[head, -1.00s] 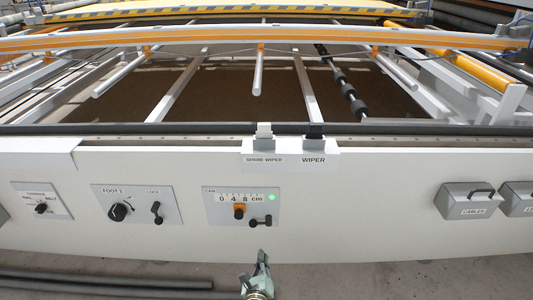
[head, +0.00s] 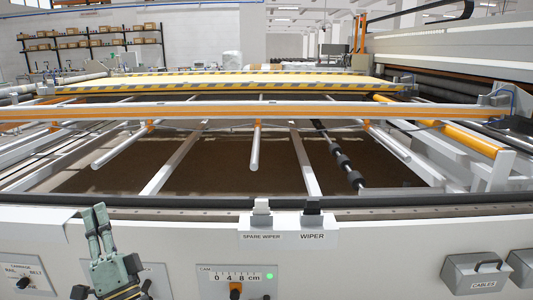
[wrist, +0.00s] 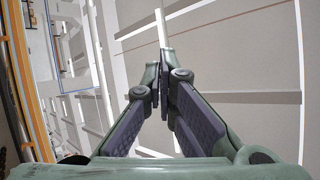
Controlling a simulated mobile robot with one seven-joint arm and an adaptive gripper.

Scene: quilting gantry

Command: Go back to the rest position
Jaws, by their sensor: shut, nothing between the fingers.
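My gripper (head: 96,222) is at the lower left of the head view, in front of the white panel, with its fingers pointing up. It holds nothing. In the wrist view my gripper (wrist: 160,88) shows its two dark-padded fingers with the tips together and nothing between them. Behind my gripper in the head view, it hides most of the panel plate with the knobs.
The white front panel (head: 390,245) carries a CAM plate (head: 240,284) with a green light, a spare wiper (head: 262,207), a wiper (head: 312,208) and a cables box (head: 476,272). Behind it lies the frame with an orange-striped rail (head: 200,111). Shelves stand at the back left.

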